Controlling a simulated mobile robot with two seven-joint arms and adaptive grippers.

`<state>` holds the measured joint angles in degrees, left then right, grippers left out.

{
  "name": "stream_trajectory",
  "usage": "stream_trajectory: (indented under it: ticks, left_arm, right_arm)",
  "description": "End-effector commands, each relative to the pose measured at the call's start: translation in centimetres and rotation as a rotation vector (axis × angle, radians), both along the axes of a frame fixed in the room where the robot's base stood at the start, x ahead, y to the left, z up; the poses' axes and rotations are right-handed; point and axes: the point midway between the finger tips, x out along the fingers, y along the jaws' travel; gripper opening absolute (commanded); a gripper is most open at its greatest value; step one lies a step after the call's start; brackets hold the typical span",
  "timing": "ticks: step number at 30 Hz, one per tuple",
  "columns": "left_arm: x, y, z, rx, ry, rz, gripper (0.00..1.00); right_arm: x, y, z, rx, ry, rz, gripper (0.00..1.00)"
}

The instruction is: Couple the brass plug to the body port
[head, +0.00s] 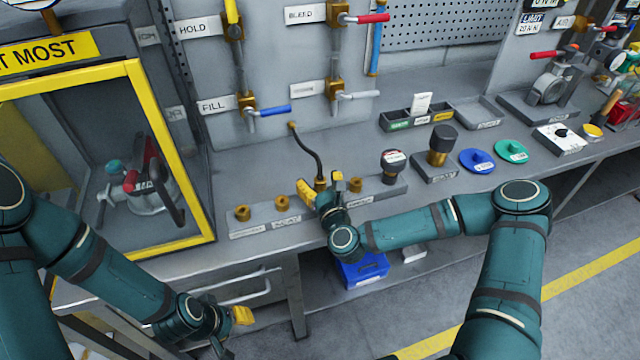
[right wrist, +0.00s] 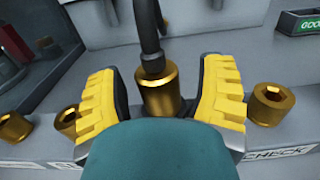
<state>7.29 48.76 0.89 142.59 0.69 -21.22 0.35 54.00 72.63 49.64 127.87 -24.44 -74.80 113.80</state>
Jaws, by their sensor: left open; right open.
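The brass plug (right wrist: 158,92) stands upright on the end of a black hose (head: 309,149), on a grey block at the bench's front. My right gripper (head: 322,187) is open around the plug, with one yellow finger on each side and a gap showing in the right wrist view. Brass fittings stand on the same block: two to the left (head: 242,212) (head: 280,202) and one to the right (head: 356,184), above a "CHECK" label. I cannot tell which is the body port, or what is under the plug. My left gripper (head: 242,316) is low at the bench's front left, open and empty.
A yellow-framed case (head: 136,158) stands at the left. Valve handles (head: 272,111) project from the back panel. A blue bin (head: 361,270) sits below the bench edge.

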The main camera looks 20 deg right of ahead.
Motion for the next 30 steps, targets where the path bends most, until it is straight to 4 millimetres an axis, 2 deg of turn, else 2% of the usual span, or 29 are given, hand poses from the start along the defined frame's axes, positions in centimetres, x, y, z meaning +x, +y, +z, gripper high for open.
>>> stream_trajectory:
  ticks: [9, 10, 11, 15, 16, 30]
  left_arm:
    - [0.0, 0.0, 0.0, 0.0, 0.0, 0.0, 0.47]
    - [0.0, 0.0, 0.0, 0.0, 0.0, 0.0, 0.47]
    - [0.0, 0.0, 0.0, 0.0, 0.0, 0.0, 0.47]
    - [0.0, 0.0, 0.0, 0.0, 0.0, 0.0, 0.47]
    - [0.0, 0.0, 0.0, 0.0, 0.0, 0.0, 0.47]
    - [0.0, 0.0, 0.0, 0.0, 0.0, 0.0, 0.47]
  right_arm:
    - [0.58, 0.03, 0.02, 0.0, 0.0, 0.0, 0.69]
    - [0.58, 0.04, 0.01, 0.0, 0.0, 0.0, 0.63]
    - [0.57, 0.03, 0.01, 0.0, 0.0, 0.0, 0.53]
    - [0.56, 0.03, 0.01, 0.0, 0.0, 0.0, 0.04]
    - [0.56, 0.03, 0.0, 0.0, 0.0, 0.0, 0.0]
    - [0.44, 0.08, -0.12, 0.001, 0.003, 0.002, 0.0]
